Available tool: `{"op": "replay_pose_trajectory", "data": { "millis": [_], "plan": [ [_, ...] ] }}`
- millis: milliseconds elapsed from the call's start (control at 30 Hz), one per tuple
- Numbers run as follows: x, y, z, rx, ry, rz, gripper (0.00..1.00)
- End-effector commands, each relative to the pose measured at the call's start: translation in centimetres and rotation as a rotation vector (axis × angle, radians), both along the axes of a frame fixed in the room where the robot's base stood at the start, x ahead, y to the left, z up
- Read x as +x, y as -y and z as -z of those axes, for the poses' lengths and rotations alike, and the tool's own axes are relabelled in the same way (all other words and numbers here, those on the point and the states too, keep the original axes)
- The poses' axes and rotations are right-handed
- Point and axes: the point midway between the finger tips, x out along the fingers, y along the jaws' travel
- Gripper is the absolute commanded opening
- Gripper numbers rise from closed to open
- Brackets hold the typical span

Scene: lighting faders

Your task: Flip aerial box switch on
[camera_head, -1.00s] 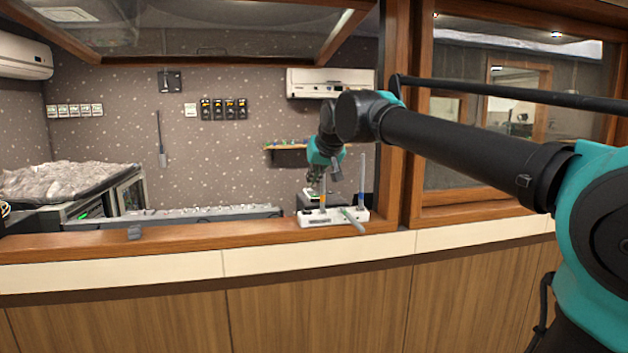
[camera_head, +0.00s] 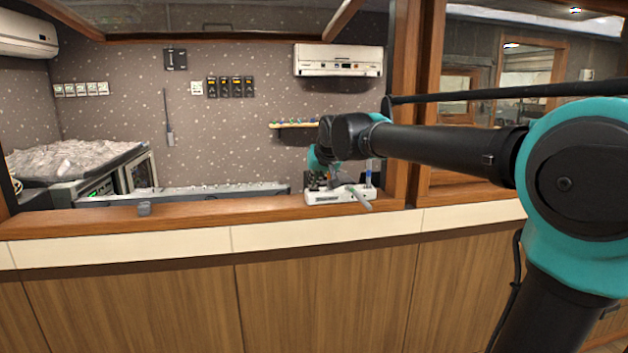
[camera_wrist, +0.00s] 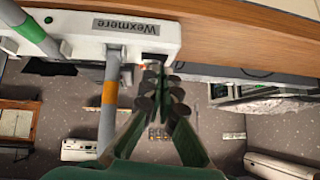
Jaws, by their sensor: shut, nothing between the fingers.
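The aerial box is a white box marked "Wexmere" (camera_wrist: 90,36), with stick aerials carrying coloured bands. In the head view the box (camera_head: 325,197) sits on the wooden ledge. In the wrist view one aerial has an orange band (camera_wrist: 108,95) and another a green band (camera_wrist: 28,28). A small dark patch (camera_wrist: 151,58) on the box edge by my fingertips may be the switch; its position cannot be read. My gripper (camera_wrist: 160,72) is shut and empty, its tips close to that edge; contact cannot be told.
The wooden ledge (camera_head: 190,222) runs along the front, with a small grey object (camera_head: 144,209) on it to the left. A window post (camera_head: 425,120) stands just right of the box. A long console (camera_head: 200,193) lies behind the ledge.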

Motion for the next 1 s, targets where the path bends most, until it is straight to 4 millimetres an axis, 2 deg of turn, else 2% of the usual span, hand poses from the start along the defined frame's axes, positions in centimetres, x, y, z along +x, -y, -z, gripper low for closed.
{"op": "replay_pose_trajectory", "data": {
  "millis": [433, 800, 1000],
  "plan": [
    [-0.1, -0.1, 0.6, -0.001, -0.002, 0.000, 0.00],
    [0.3, 1.2, 0.3, -0.001, -0.002, 0.001, 0.00],
    [0.4, 1.4, 0.3, -0.002, -0.001, 0.000, 0.00]
  ]
}}
